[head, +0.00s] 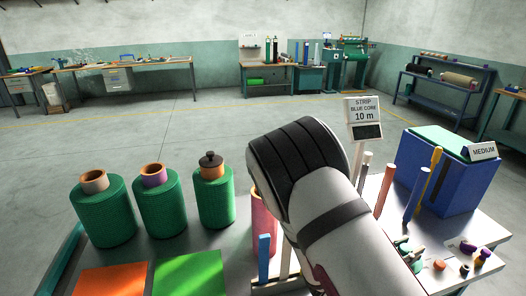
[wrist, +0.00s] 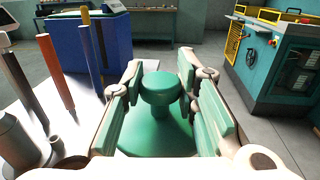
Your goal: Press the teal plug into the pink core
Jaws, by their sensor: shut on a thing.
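The teal plug (wrist: 160,88) is in the wrist view, between the fingers of my gripper (wrist: 162,95). Its round knob stands up between the green finger pads, and a wide smooth green surface spreads below it; I cannot tell whether that is all plug. My gripper is shut on the plug. Whether the plug touches a core cannot be seen.
Three green net rolls (head: 104,212) stand at left, one topped by a brown plug (head: 210,160). Orange (head: 112,280) and green (head: 190,272) sheets lie in front. At right are upright rods (head: 385,190), a blue box (head: 450,180) and several small loose parts (head: 438,265).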

